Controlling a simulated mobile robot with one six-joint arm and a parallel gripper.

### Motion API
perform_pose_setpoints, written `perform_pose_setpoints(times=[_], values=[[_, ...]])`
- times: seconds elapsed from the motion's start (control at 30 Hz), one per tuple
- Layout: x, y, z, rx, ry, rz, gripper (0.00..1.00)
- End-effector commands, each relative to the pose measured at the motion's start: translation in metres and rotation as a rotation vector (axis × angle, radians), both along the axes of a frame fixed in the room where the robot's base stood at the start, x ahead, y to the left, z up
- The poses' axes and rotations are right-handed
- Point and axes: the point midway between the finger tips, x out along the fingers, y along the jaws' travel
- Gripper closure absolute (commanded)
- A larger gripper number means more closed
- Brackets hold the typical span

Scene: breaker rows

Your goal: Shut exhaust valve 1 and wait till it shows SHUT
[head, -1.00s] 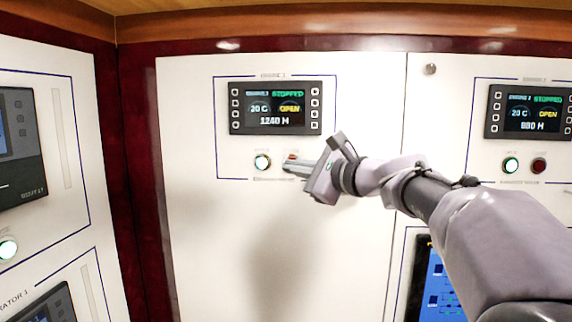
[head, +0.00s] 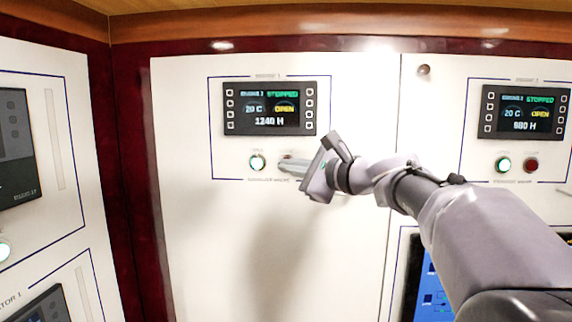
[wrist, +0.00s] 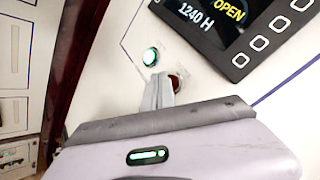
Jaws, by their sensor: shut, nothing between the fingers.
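The engine 1 display (head: 270,107) on the white panel reads STOPPED, 20 C, OPEN and 1240 H. Below it a lit green-white button (head: 257,162) sits at left. The display also shows OPEN in the wrist view (wrist: 228,12).
To the right, the engine 2 display (head: 523,112) reads OPEN, above a green button (head: 503,164) and a red button (head: 531,165). A blue screen (head: 432,285) is lower right. A side panel (head: 75,150) stands at left. The panel below the exhaust buttons is bare.

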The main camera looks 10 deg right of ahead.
Motion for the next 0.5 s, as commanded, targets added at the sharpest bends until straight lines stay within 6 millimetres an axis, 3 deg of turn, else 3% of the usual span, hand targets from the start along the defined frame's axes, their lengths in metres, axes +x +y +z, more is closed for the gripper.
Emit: perform_pose_setpoints(times=[0.5], values=[[0.0062, -0.0020, 0.0001, 0.000, 0.000, 0.000, 1.00]])
